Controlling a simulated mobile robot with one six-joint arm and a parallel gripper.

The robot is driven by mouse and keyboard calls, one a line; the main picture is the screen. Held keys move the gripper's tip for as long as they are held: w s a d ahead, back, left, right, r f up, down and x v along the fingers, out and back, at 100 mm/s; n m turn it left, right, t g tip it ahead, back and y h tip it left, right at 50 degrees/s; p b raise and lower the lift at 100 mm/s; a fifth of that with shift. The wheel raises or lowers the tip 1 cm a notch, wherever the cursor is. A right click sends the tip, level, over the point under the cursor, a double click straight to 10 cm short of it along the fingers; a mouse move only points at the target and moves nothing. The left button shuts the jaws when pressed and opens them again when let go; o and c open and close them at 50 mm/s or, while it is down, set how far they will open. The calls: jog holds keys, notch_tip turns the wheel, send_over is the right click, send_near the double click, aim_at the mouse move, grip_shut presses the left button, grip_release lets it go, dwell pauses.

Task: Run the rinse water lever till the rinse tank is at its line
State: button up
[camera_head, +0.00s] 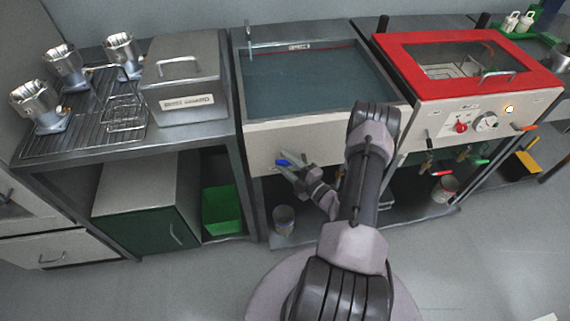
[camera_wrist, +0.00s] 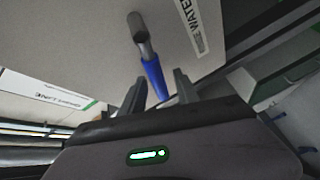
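The rinse tank (camera_head: 315,82) is a wide basin in the middle of the counter, holding dark blue-green water. A small label and a thin reddish line (camera_head: 330,45) show on its back wall, close above the water; the exact gap is too small to tell. The rinse water lever (camera_head: 284,162) has a blue handle on the tank's pale front panel. In the wrist view the blue lever (camera_wrist: 154,77) hangs from a metal stem beside a partly seen "WATER" label (camera_wrist: 190,22). My gripper (camera_wrist: 160,86) has its fingers apart, either side of the handle's end, with small gaps visible.
A red-rimmed unit (camera_head: 440,42) with knobs and coloured levers stands to the right. A lidded metal box (camera_head: 184,85), a wire rack and several metal cups stand to the left. A can (camera_head: 284,219) and a green bin (camera_head: 222,210) sit below. Floor in front is clear.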

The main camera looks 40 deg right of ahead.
jog(key=shift+w, duration=0.2)
grip_shut()
dwell(1.3)
